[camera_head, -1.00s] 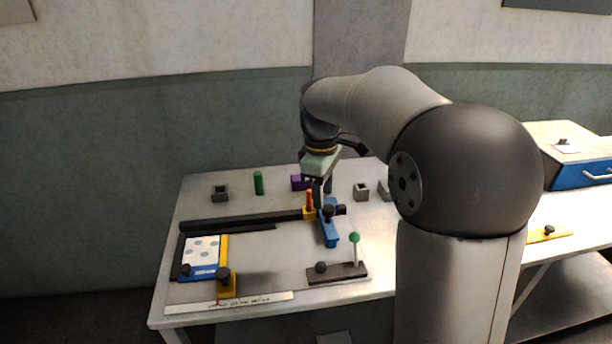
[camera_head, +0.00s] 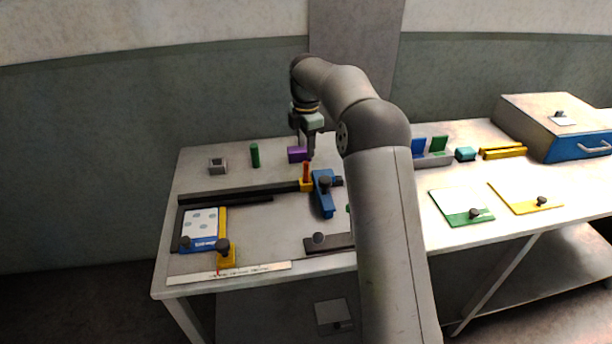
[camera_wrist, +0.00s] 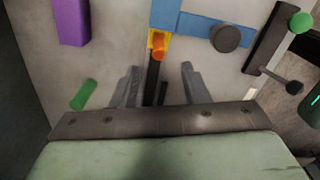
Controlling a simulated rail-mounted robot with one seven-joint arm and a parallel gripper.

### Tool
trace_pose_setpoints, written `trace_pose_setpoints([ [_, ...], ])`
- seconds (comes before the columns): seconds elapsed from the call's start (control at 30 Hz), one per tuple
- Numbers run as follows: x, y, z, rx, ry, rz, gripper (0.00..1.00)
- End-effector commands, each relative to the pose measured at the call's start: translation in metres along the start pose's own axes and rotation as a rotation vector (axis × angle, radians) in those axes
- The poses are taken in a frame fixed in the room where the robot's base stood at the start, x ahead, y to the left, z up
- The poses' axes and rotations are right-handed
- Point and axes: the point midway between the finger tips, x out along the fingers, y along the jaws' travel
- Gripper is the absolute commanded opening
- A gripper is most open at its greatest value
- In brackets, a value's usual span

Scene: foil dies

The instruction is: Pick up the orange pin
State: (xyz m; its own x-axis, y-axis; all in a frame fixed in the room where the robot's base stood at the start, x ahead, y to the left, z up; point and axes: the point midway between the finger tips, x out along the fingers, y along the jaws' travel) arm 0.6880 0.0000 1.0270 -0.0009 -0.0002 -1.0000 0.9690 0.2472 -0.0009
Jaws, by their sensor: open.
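The orange pin (camera_head: 306,170) stands upright in a small yellow holder (camera_head: 306,186) at the end of a dark rail, beside a blue clamp (camera_head: 323,197). In the wrist view, the pin (camera_wrist: 158,47) is seen nearly end-on, with part of the yellow holder (camera_wrist: 151,40) around it. My gripper (camera_head: 306,152) is open and points down above and behind the pin. In the wrist view, the pin lies just beyond my fingertips (camera_wrist: 160,68), between their lines, and nothing is held.
A grey square socket (camera_head: 218,166) is at the back left. A dark base (camera_head: 328,243) lies at the front, partly behind my arm.

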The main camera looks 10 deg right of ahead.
Motion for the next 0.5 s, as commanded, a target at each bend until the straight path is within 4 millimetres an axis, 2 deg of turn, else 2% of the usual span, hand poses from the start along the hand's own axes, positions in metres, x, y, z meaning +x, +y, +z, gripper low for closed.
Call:
trace_pose_setpoints([
  [0.13, 0.024, 0.0, 0.0, 0.0, 0.0, -0.002, 0.41],
  [0.37, 0.04, 0.0, 0.0, 0.001, 0.0, -0.001, 0.41],
  [0.5, 0.059, 0.001, 0.0, 0.0, 0.001, -0.003, 0.41],
])
